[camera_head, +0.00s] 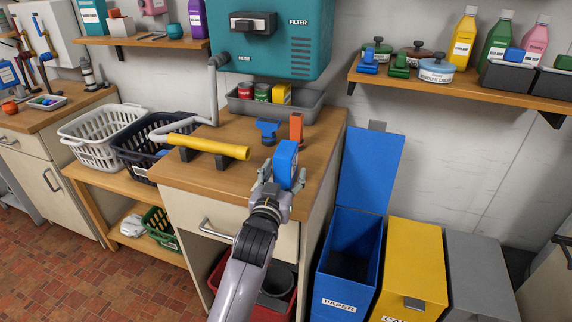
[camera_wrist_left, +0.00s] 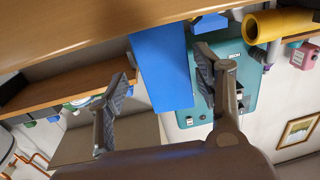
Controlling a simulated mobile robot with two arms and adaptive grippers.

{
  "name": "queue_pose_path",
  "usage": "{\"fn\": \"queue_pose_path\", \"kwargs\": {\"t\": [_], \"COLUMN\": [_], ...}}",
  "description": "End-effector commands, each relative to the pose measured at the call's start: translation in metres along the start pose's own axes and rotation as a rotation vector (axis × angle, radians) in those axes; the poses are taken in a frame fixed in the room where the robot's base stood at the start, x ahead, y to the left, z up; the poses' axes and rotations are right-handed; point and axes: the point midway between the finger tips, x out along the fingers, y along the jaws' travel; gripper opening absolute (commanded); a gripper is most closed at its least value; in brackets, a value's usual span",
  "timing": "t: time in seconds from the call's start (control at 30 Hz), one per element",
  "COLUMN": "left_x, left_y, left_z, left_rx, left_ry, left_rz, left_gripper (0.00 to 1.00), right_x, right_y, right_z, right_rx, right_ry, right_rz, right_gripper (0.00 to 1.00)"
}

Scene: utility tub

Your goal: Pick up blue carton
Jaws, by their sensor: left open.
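The blue carton (camera_head: 287,158) stands upright on the wooden counter (camera_head: 240,130), close to its front right part. My left gripper (camera_head: 284,174) is open at the carton, with one finger on each side of its lower part. In the left wrist view the carton (camera_wrist_left: 163,68) shows as a plain blue block between the two spread fingers. A gap shows beside the left finger there; whether the right finger touches the carton I cannot tell. My right gripper is in neither view.
A yellow tube (camera_head: 208,146) lies on dark supports left of the carton. A blue object (camera_head: 267,130) and an orange block (camera_head: 296,128) stand behind it. A grey tray (camera_head: 305,104) holds cans at the back. The open blue paper bin (camera_head: 347,255) stands right of the counter.

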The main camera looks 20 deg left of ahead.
Motion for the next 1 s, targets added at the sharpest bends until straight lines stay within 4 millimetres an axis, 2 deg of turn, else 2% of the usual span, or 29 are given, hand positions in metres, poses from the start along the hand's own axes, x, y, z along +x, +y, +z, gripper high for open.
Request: {"fn": "queue_pose_path", "kwargs": {"t": [0.2,0.3,0.6,1.0], "left_x": [0.033,0.043,0.047,0.047], "left_y": [-0.007,-0.006,-0.006,-0.006], "left_z": [-0.003,-0.002,-0.001,-0.001], "left_rx": [0.001,0.001,0.0,0.0], "left_ry": [0.001,0.002,0.001,0.001], "left_rz": [0.0,0.001,0.001,0.001], "left_gripper": [0.61,0.61,0.61,0.34], "right_x": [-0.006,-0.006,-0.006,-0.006], "right_y": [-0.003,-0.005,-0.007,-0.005], "right_z": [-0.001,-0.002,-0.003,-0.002], "right_rx": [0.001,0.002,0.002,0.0], "right_ry": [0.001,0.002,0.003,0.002], "right_rz": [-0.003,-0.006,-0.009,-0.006], "right_gripper": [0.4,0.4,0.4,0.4]}}
